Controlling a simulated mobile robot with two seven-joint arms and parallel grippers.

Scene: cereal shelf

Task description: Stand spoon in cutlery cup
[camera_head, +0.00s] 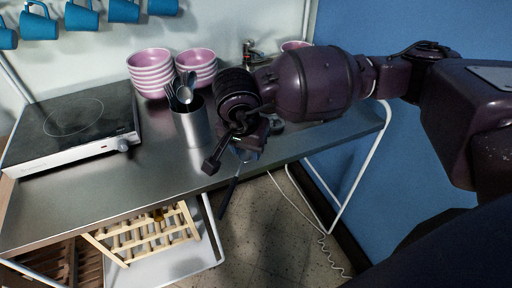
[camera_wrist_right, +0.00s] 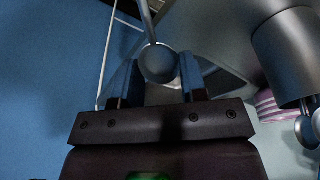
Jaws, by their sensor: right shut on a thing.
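The metal cutlery cup (camera_head: 193,128) stands upright on the steel counter and holds several forks and spoons. In the right wrist view the cup (camera_wrist_right: 290,52) is at the upper right, apart from the fingers. My right gripper (camera_head: 238,152) is just right of the cup in the head view, near the counter's front edge. In the wrist view its two fingers are shut on a spoon (camera_wrist_right: 159,66), with the bowl between them and the handle running up. In the head view a dark thin handle (camera_head: 229,196) hangs below the gripper. My left gripper is not in view.
A hotplate (camera_head: 75,118) fills the counter's left side. Stacked pink bowls (camera_head: 150,74) stand behind the cup. Blue mugs (camera_head: 82,15) hang above. A wooden rack (camera_head: 145,234) sits below the counter (camera_head: 165,168). The counter's front strip is clear.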

